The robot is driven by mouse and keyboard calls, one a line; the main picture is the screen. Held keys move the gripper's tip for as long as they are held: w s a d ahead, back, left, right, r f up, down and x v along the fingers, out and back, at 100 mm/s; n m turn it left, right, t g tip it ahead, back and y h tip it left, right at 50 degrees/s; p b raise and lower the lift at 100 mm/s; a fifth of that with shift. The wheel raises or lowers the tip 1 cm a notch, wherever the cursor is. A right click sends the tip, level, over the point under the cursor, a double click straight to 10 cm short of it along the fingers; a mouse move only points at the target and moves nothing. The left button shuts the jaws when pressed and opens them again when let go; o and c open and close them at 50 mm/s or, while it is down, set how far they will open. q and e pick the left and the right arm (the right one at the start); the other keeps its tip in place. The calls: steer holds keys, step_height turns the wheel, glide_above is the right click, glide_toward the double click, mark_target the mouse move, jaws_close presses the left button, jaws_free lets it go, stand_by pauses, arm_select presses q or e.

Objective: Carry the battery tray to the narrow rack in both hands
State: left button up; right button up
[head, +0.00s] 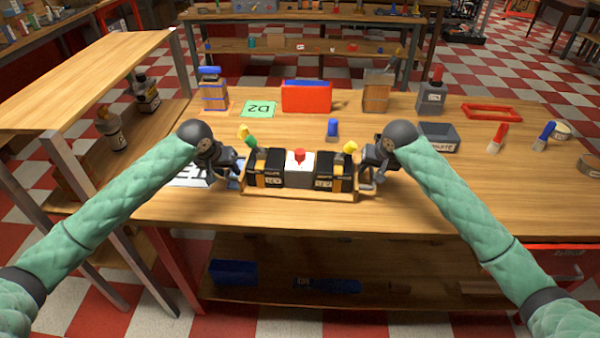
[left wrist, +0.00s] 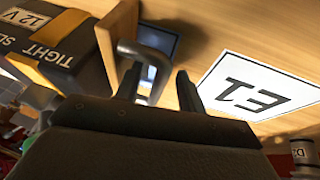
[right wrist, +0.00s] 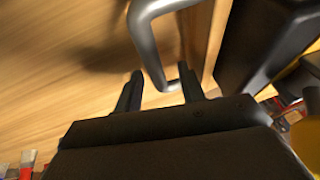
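The battery tray (head: 300,197) is a shallow wooden tray near the front edge of the workbench. It holds black batteries with yellow straps (head: 266,168) and a pale box with a red knob (head: 300,161) between them. My left gripper (head: 229,178) is at its left end; in the left wrist view a grey metal handle (left wrist: 150,62) passes between the spread fingers. My right gripper (head: 371,178) is at the right end; in the right wrist view the other handle (right wrist: 150,45) lies between its spread fingers. Neither gripper is closed on a handle.
A wooden shelf unit (head: 90,70) with bottles on its lower shelf stands left of the bench, possibly the narrow rack. A white E1 card (left wrist: 258,88) lies by the left gripper.

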arm_select(q)
steer(key=shift+w+f, duration=0.2)
steer(key=shift+f, duration=0.2)
arm_select(e)
steer(key=shift+w+a+f, duration=0.1)
steer(key=shift+w+f, duration=0.05)
steer(key=shift+f, duration=0.25)
arm_select(q)
jaws_close()
arm_select(e)
jaws_close()
arm_select(q)
steer(key=shift+r, duration=0.1)
arm_select(e)
steer(key=shift+r, duration=0.1)
stand_by(0.4)
